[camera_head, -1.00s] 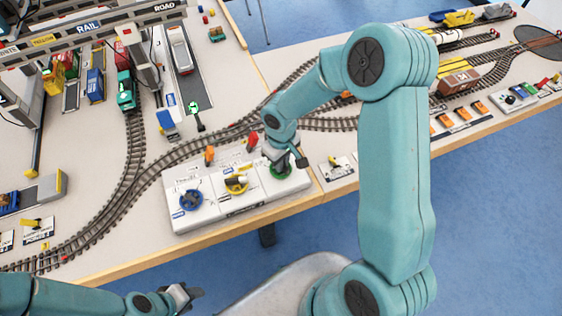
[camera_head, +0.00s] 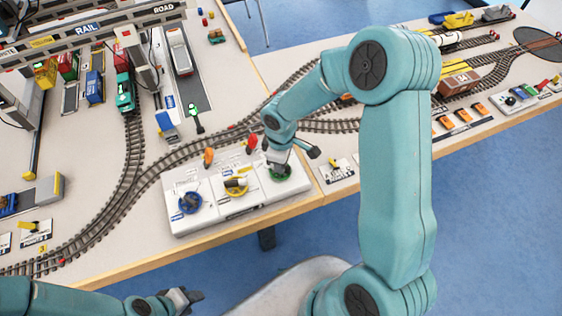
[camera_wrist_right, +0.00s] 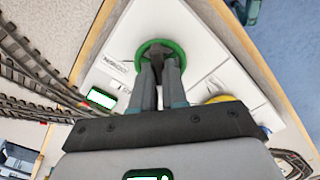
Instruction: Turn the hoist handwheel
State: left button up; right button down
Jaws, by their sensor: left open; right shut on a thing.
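A white control panel (camera_head: 225,205) at the table's front edge carries three handwheels: a blue one (camera_head: 190,203), a yellow one (camera_head: 237,187) and a green one (camera_head: 281,174). I cannot read for sure which is labelled hoist. My right gripper (camera_head: 280,166) reaches down onto the green wheel. In the right wrist view, the right gripper (camera_wrist_right: 158,78) is shut on the dark middle of the green wheel (camera_wrist_right: 176,47), inside its rim. The fingers hide part of the hub. My left gripper (camera_head: 188,297) is open and empty, low in front of the table.
Orange (camera_head: 209,156) and red (camera_head: 251,143) levers stand behind the panel. Curved rail track (camera_head: 150,178) runs behind and left of it. A small card (camera_head: 337,170) with a yellow piece lies to the right. Gantry cranes and containers stand at the back left.

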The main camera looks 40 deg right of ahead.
jog(key=c, duration=1.2)
grip_release()
jog(key=shift+o, duration=0.2)
notch_tip(320, 180, up, 16)
jog(key=shift+r, duration=0.2)
